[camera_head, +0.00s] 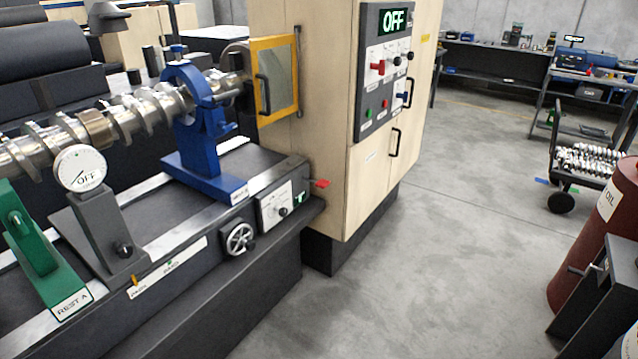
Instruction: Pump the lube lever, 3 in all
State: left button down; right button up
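A grinding-type machine with a long crankshaft (120,118) fills the left side. A small lever with a flat red end (320,183) sticks out to the right from the end of the machine bed, beside the tall cabinet. I cannot read a label that tells which one is the lube lever. Neither of my grippers is in view, and nothing touches either red handle.
A dark red OIL barrel (590,250) and a black stand (605,300) are at the right, with a cart (570,178) behind. The grey floor (450,240) between is clear.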

aim_at(322, 183)
jog(key=i+l+u, duration=0.15)
jog(key=i, duration=0.55)
jog(key=i+l+u, duration=0.15)
jog(key=i+l, duration=0.3)
jog(key=i, duration=0.25)
jog(key=i+l+u, duration=0.2)
jog(key=i+l, duration=0.25)
jog(key=i, duration=0.25)
jog(key=i+l+u, duration=0.15)
jog(key=i+l, duration=0.4)
jog(key=i, duration=0.1)
